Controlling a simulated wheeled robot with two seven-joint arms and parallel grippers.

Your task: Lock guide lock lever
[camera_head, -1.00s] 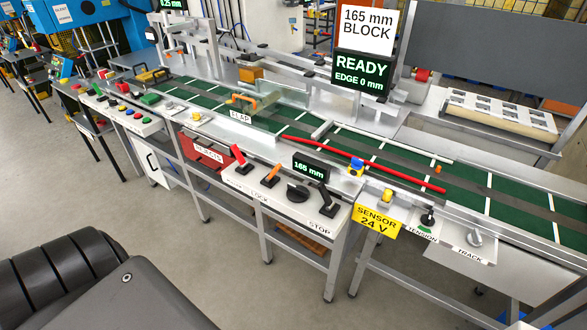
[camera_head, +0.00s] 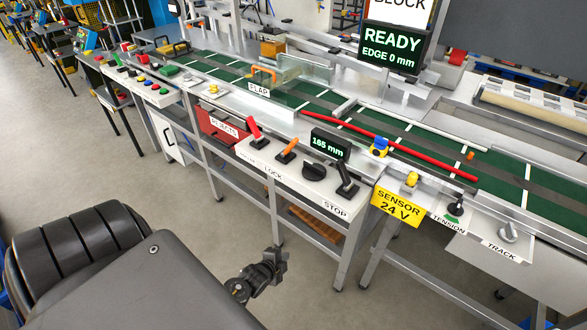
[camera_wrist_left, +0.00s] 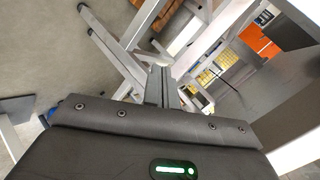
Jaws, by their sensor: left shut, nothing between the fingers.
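A white control panel (camera_head: 322,193) stands in front of the belt line. Its LOCK label lies nearest an orange-handled lever (camera_head: 288,149), which leans up to the right. A red-handled lever (camera_head: 254,131) stands left of it, leaning up to the left. A black knob (camera_head: 314,171) and a black lever (camera_head: 347,181) by the STOP label are to the right. My left gripper (camera_head: 279,259) is shut and empty, low in front of the panel and apart from the levers. Its closed fingers also show in the left wrist view (camera_wrist_left: 160,86). My right gripper is out of view.
A display (camera_head: 330,144) reading 165 mm stands behind the black knob. A yellow sensor box (camera_head: 398,205) hangs right of the panel. A red rod (camera_head: 390,146) lies along the green belt. Metal table legs stand below the panel; the floor at left is open.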

